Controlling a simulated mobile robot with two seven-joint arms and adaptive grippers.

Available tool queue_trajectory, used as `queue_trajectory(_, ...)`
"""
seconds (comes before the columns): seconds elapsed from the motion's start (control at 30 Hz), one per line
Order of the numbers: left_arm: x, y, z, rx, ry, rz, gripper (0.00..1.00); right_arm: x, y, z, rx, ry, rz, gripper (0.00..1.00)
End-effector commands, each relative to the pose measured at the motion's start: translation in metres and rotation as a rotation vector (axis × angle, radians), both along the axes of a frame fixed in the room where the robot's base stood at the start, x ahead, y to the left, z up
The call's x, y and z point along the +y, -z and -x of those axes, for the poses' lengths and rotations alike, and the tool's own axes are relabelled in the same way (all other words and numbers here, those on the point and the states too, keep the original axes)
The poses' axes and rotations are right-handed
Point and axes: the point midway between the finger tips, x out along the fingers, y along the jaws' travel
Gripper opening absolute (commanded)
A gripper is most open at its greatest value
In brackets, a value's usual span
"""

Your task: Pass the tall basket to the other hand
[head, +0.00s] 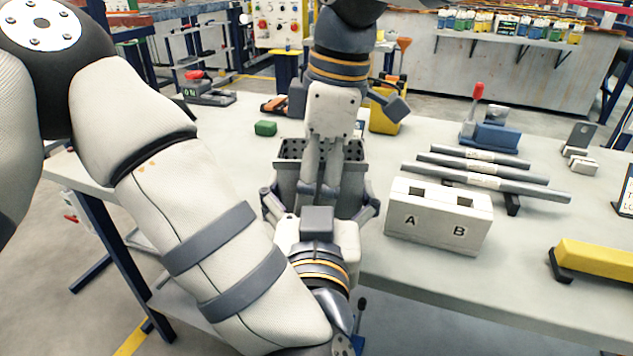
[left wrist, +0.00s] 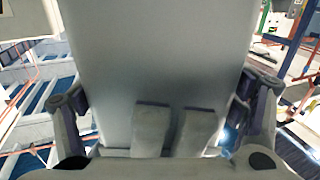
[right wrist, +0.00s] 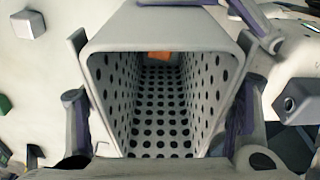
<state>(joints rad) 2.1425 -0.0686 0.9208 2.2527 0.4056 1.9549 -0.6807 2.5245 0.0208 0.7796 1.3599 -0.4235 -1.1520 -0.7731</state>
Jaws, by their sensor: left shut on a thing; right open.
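The tall basket (head: 352,190) is grey with holes through its inside. In the right wrist view the basket's open end (right wrist: 165,38) faces me between the spread fingers.
A white block marked A and B (head: 437,222) stands right of the basket. Several grey rods (head: 485,172), a blue fixture (head: 490,137) and a yellow bar (head: 600,262) lie farther right. A green block (head: 265,128) and yellow bin (head: 385,121) are behind. The table's left part is mostly clear.

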Motion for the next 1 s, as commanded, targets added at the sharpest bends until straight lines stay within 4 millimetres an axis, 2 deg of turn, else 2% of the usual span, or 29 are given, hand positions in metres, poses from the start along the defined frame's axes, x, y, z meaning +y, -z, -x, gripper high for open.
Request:
queue_trajectory(0.13, 0.0, -0.0025, 0.0, -0.006, -0.001, 0.002, 0.53, 0.0012, 0.0083, 0.0003, -0.003, -0.001, 0.001, 0.74)
queue_trajectory(0.37, 0.0, -0.0026, 0.0, -0.006, -0.001, 0.002, 0.53, 0.0013, 0.009, 0.0, -0.003, -0.001, 0.001, 0.74)
queue_trajectory(0.6, -0.0001, -0.0025, 0.0001, -0.006, 0.0, 0.002, 0.53, 0.0011, 0.0086, -0.0003, -0.004, 0.0, 0.0, 0.2)
queue_trajectory(0.7, -0.0002, -0.0025, 0.0001, -0.006, 0.0, 0.002, 0.53, 0.001, 0.0085, -0.0006, -0.005, 0.001, 0.0, 0.2)
queue_trajectory(0.73, -0.0003, -0.0024, 0.0002, -0.006, 0.0, 0.002, 0.89, 0.0012, 0.0075, -0.0011, -0.007, 0.001, -0.001, 0.2)
queue_trajectory(0.77, -0.0002, -0.0024, 0.0002, -0.006, 0.0, 0.002, 0.96, 0.0011, 0.0075, -0.0011, -0.007, 0.001, -0.001, 0.2)
queue_trajectory(0.8, -0.0002, -0.0023, 0.0002, -0.006, 0.0, 0.002, 1.0, 0.0011, 0.0075, -0.0011, -0.007, 0.001, -0.001, 0.2)
queue_trajectory(1.0, -0.0001, -0.0017, 0.0002, -0.004, 0.0, 0.001, 1.0, 0.0012, 0.0076, -0.0008, -0.006, 0.001, -0.001, 0.19)
